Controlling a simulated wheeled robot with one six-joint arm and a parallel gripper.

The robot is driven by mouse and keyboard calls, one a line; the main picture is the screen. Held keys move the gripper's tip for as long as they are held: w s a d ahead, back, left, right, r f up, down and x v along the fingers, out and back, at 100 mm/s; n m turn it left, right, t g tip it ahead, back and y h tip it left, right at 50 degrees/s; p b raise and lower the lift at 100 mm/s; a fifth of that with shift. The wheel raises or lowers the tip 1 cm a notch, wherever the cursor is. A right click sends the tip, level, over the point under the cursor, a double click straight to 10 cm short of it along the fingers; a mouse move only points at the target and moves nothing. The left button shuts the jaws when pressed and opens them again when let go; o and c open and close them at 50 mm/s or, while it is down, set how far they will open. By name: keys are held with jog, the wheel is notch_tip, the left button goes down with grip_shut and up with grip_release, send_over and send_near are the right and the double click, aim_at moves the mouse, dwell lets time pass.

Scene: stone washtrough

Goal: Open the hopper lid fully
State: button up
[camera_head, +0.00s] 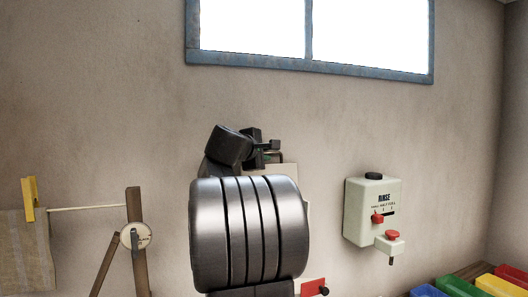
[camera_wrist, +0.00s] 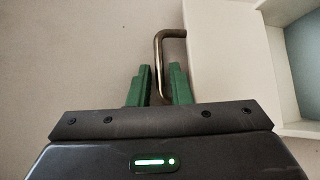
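In the wrist view my gripper (camera_wrist: 159,70) has its two green fingers apart. A bronze bar handle (camera_wrist: 170,33) runs down between them, with a visible gap to the fingers. The handle joins the edge of a cream panel (camera_wrist: 225,50), which looks like the hopper lid or its front; I cannot tell which. To its right is a recess with a blue-grey inside. In the head view my gripper (camera_head: 268,146) is small and dark, beside a cream piece (camera_head: 289,176) mostly hidden behind my arm. How far the lid stands open cannot be told.
A cream RINSE box (camera_head: 371,215) with red controls hangs on the wall at right. Colored bins (camera_head: 463,287) stand at lower right. At left are a wooden frame with a dial (camera_head: 135,236) and a hanging cloth (camera_head: 25,252). A red piece (camera_head: 313,288) shows low beside my arm.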

grip_shut()
jog(key=shift+f+b, duration=0.15)
jog(key=shift+b, duration=0.3)
jog(key=shift+s+b, duration=0.15)
jog(key=shift+b, duration=0.2)
jog(key=shift+s+d+t+b, duration=0.1)
jog(key=shift+s+t+b, duration=0.05)
jog(key=shift+t+b, duration=0.2)
grip_release()
